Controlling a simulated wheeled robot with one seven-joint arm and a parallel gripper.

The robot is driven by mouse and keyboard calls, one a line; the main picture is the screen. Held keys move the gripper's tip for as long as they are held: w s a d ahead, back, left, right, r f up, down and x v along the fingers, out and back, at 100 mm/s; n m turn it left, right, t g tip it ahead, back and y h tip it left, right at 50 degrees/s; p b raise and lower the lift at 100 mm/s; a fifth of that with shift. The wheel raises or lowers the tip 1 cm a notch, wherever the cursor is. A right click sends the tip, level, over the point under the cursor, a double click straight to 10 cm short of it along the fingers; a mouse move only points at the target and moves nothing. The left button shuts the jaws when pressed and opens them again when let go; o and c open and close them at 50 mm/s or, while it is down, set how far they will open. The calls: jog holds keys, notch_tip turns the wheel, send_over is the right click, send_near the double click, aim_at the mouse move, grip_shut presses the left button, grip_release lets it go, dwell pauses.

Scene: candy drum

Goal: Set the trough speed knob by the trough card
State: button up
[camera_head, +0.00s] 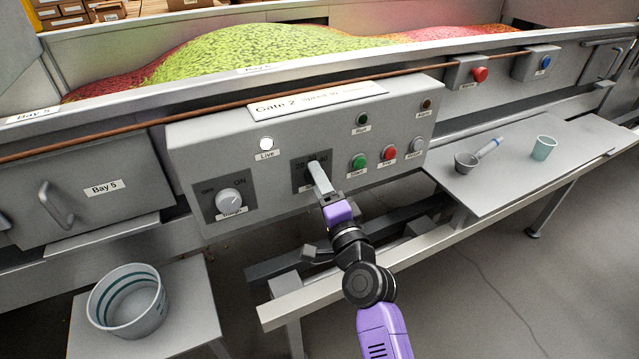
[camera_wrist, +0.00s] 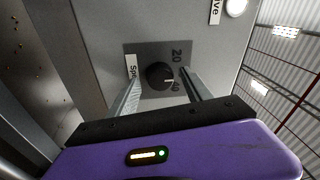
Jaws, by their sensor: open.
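The speed knob (camera_wrist: 160,76) is a round black knob with a light pointer line, on a dark square plate marked 20 and 40 in the wrist view. The pointer's exact setting is hard to read. My gripper (camera_wrist: 157,90) is open, with one finger on each side of the knob; I cannot tell whether they touch it. In the head view my gripper (camera_head: 318,180) is at the speed plate (camera_head: 298,178) and hides most of the knob. The trough card (camera_head: 318,98), on top of the grey control box, reads "Gate 2" and a speed line too small to read surely.
To the right are the green button (camera_head: 358,162) and red button (camera_head: 389,153). A bucket (camera_head: 127,300) stands lower left.

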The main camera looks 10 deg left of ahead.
jog(key=shift+s+d, duration=0.1)
jog(key=shift+s, duration=0.05)
jog(key=p+v, duration=0.1)
jog(key=v, duration=0.6)
jog(key=shift+s, duration=0.25)
jog(key=shift+d+f, duration=0.1)
